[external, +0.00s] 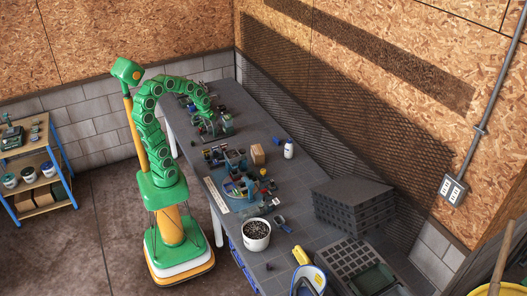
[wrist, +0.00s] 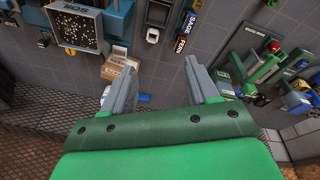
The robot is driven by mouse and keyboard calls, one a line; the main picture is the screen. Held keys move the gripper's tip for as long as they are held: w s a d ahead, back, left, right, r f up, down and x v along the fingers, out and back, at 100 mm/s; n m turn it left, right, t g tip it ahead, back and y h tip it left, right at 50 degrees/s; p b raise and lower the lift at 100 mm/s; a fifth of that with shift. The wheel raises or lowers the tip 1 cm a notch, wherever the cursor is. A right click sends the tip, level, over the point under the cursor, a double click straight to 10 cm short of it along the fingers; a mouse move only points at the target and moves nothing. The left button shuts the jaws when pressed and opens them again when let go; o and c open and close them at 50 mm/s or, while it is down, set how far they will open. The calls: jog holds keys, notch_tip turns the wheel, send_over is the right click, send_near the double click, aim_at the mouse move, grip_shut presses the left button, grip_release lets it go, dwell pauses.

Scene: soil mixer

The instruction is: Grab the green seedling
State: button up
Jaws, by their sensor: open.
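I cannot make out a green seedling for certain in either view. My gripper (wrist: 161,63) is open in the wrist view, its two grey fingers spread apart with nothing between them. In the external view my green arm arches over the far part of the workbench, and my gripper (external: 211,119) is low over the bench among small machines, too small to see in detail. In the wrist view a green and grey machine (wrist: 265,68) lies to the right of the fingers, apart from them. Labels reading SAGE and FERN (wrist: 187,30) lie beyond the fingertips.
The grey bench (external: 268,128) has a cardboard box (external: 257,154), a white bottle (external: 288,149), a blue machine (external: 240,186) and a white bucket of dark soil (external: 256,236). Stacked grey crates (external: 352,208) stand nearer. A soil bin (wrist: 75,27) shows upper left in the wrist view.

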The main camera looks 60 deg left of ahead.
jog(key=w+a+f+n+h, duration=0.1)
jog(key=a+f+n+h, duration=0.4)
jog(key=f, duration=0.4)
jog(key=n+t, duration=1)
jog(key=n, duration=1.2)
send_near(193, 142)
jog(key=shift+y, duration=0.4)
jog(key=w+f, duration=0.1)
jog(key=w+d+f, duration=0.1)
jog(key=w, duration=0.1)
jog(key=shift+w+d+f, duration=0.1)
jog(key=shift+d+f, duration=0.05)
jog(key=shift+f, duration=0.25)
jog(key=shift+w+r+x, duration=0.1)
jog(key=shift+r+x, duration=0.05)
jog(key=shift+x, duration=1.15)
jog(key=shift+w+r+x, duration=0.1)
jog(key=shift+r+x, duration=0.05)
jog(key=shift+x, duration=1.1)
jog(key=shift+w+r+x, duration=0.1)
jog(key=shift+r+x, duration=0.1)
jog(key=shift+x, duration=1.1)
jog(key=shift+s, duration=0.1)
jog(key=shift+c, duration=0.2)
jog(key=c, duration=1)
